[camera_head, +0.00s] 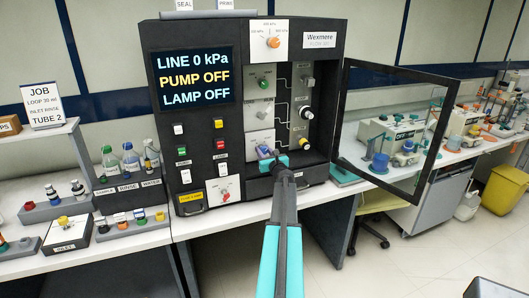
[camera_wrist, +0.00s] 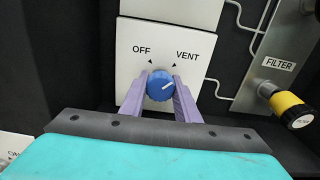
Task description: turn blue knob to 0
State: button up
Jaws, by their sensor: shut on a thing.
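The blue knob (camera_wrist: 160,86) sits on a white plate (camera_wrist: 127,62) marked OFF at upper left and VENT at upper right. Its white line points right and slightly up, on the VENT side. No 0 mark shows on this plate. My gripper (camera_wrist: 161,90) has its two lavender fingers shut on the knob, one on each side. In the head view my gripper (camera_head: 266,153) reaches into the lower part of the open cabinet (camera_head: 340,25) and mostly hides the knob there.
A yellow-and-black filter knob (camera_wrist: 288,108) stands close on the right. The cabinet's glazed door (camera_head: 437,110) stands open to the right. An orange kPa dial (camera_head: 273,42) is above. The display (camera_head: 194,77) reads LINE 0 kPa, PUMP OFF, LAMP OFF. Bottles (camera_head: 130,158) stand left.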

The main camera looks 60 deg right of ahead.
jog(key=shift+s+d+f+n+b, duration=0.2)
jog(key=shift+n+b, duration=0.4)
jog(key=shift+b, duration=0.55)
jog(key=n+b, duration=0.1)
jog(key=b, duration=0.2)
jog(key=shift+a+f+n+b, duration=0.1)
jog(key=shift+f+n+b, duration=0.1)
jog(key=shift+n+b, duration=0.15)
jog(key=n+b, duration=0.6)
jog(key=b, duration=0.3)
jog(key=n+b, duration=0.6)
jog(key=b, duration=0.3)
jog(key=shift+r, duration=0.1)
jog(key=n+b, duration=0.3)
jog(key=shift+r+b, duration=0.25)
jog(key=shift+b, duration=0.05)
jog(key=o, duration=1)
jog(key=shift+r, duration=0.2)
jog(key=shift+o, duration=0.2)
jog(key=shift+s, duration=0.1)
